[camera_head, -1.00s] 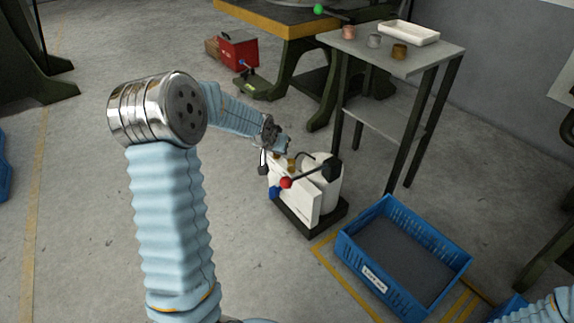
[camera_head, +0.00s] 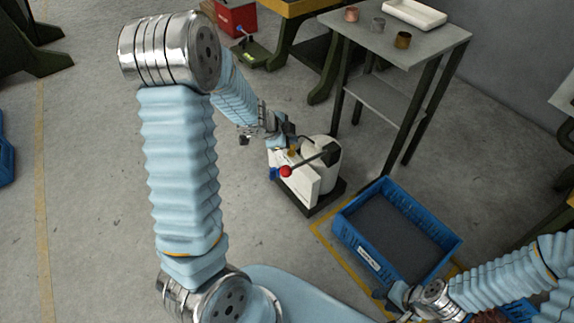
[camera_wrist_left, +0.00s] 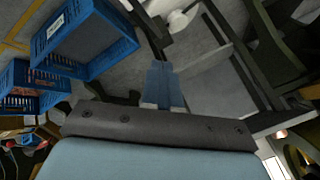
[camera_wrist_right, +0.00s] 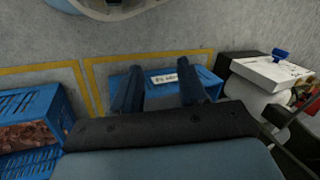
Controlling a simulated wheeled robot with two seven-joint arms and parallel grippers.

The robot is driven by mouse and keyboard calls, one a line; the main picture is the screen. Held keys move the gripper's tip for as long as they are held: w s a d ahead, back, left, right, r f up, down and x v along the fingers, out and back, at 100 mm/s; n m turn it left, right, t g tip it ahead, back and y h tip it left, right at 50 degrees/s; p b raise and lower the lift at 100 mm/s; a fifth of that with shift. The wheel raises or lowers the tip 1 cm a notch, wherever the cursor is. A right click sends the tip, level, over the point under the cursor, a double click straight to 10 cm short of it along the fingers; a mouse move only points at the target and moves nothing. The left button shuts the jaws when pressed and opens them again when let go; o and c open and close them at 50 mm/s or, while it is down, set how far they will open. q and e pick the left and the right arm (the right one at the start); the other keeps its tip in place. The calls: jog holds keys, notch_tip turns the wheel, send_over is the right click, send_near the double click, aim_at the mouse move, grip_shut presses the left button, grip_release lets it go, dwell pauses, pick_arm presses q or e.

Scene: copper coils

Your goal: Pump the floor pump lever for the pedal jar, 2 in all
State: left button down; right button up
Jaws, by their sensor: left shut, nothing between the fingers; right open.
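The white floor unit (camera_head: 292,176) stands on a black base right of centre in the head view, with a round white jar (camera_head: 321,150) behind its box. My left gripper (camera_head: 291,141) is shut and empty, over the unit's far left side; contact cannot be told. Its closed fingers show in the left wrist view (camera_wrist_left: 161,68). My right gripper (camera_head: 386,296) is open and empty near the blue crate; its spread fingers show in the right wrist view (camera_wrist_right: 159,68).
The blue crate (camera_head: 451,246) stands on the floor right of the unit. A red machine (camera_head: 236,16) is at the back.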

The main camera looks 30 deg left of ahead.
pick_arm(q)
jog(key=b, duration=0.6)
send_over(286, 168)
jog(key=f, duration=0.7)
jog(key=shift+w+d, duration=0.15)
jog(key=shift+w, duration=0.15)
jog(key=shift+s+f+b, duration=0.15)
jog(key=shift+f+b, duration=0.7)
jog(key=shift+b, duration=0.05)
dwell(0.3)
jog(key=shift+s+f+b, duration=0.1)
jog(key=shift+f+b, duration=0.2)
jog(key=shift+f, duration=0.1)
